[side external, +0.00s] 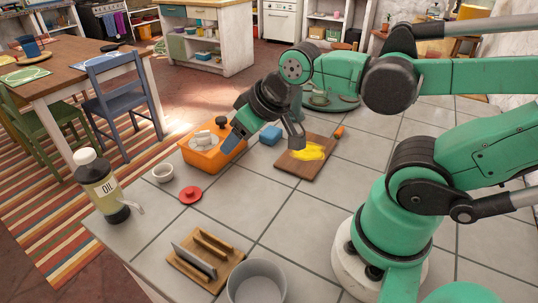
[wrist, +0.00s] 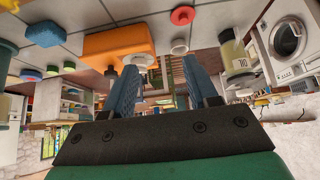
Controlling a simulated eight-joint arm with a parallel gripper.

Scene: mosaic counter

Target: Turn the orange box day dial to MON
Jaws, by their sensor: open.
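The orange box (side external: 203,163) sits on the grey tiled counter, with several white pieces on its top. A black knob (side external: 222,122) shows at its far edge; I cannot tell for sure that it is the day dial. No day lettering is legible, so its setting cannot be read. The box (wrist: 120,43) and knob (wrist: 111,72) also show in the wrist view, which looks upside down. My gripper (side external: 264,140) is open and empty, fingers wide apart. It is above the counter at the box's right side. One finger overlaps the box's right end in the side view; contact cannot be told.
A blue block (side external: 270,135) and a cutting board (side external: 297,168) with a yellow item lie to the right. A white bowl (side external: 163,173), red disc (side external: 190,196) and oil bottle (side external: 101,190) stand at front left. A wooden rack (side external: 206,262) and grey pot (side external: 257,283) are in front.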

